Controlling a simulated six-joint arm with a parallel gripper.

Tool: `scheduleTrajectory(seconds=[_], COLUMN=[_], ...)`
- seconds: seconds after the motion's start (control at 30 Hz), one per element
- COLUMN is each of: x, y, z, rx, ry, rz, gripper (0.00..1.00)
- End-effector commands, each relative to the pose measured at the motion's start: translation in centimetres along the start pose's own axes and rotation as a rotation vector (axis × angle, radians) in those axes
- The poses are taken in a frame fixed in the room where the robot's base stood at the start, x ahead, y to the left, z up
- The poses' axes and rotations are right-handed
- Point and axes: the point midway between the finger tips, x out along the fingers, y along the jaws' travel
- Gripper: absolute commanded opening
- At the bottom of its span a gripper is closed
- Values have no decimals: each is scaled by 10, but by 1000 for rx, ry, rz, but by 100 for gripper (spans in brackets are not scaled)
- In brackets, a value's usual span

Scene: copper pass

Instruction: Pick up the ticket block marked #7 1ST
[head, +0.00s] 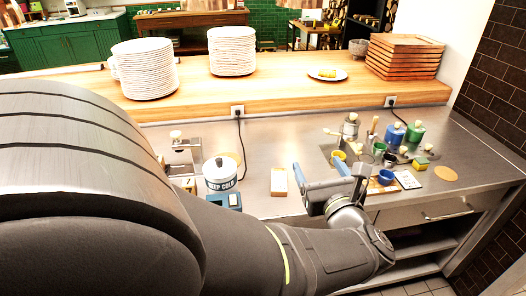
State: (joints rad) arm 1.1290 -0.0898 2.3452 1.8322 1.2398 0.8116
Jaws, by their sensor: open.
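My gripper (328,178) is open over the front of the steel counter, its grey-blue fingers spread apart with nothing visible between them. A small upright-looking block (279,181) with a pale face and an orange-brown strip stands just left of the gripper, apart from it. A white card-like piece with dark marks (407,179) lies to the right of the gripper, near a blue cup (385,177). Either could be a ticket block; I cannot read #7 1ST on either. My arm and gripper hide part of the counter's front.
Bottles, cups and a sponge (421,164) crowd the right. Plate stacks (146,70) and wooden trays (404,57) stand on the raised wooden shelf (200,92). The counter's middle is fairly clear.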

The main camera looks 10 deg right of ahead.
Motion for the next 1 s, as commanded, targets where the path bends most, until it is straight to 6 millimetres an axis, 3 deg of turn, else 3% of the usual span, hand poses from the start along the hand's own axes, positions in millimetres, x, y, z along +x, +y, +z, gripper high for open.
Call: scheduleTrajectory(seconds=[0.27,0.5,0.77,1.0], x=[39,65,95,132], y=[41,67,64,49], z=[-18,-36,-39,-17], rx=[-431,-994,-1687,-2241], ry=[179,286,299,253], rz=[357,762,1201,1510], gripper=[75,75,75,75])
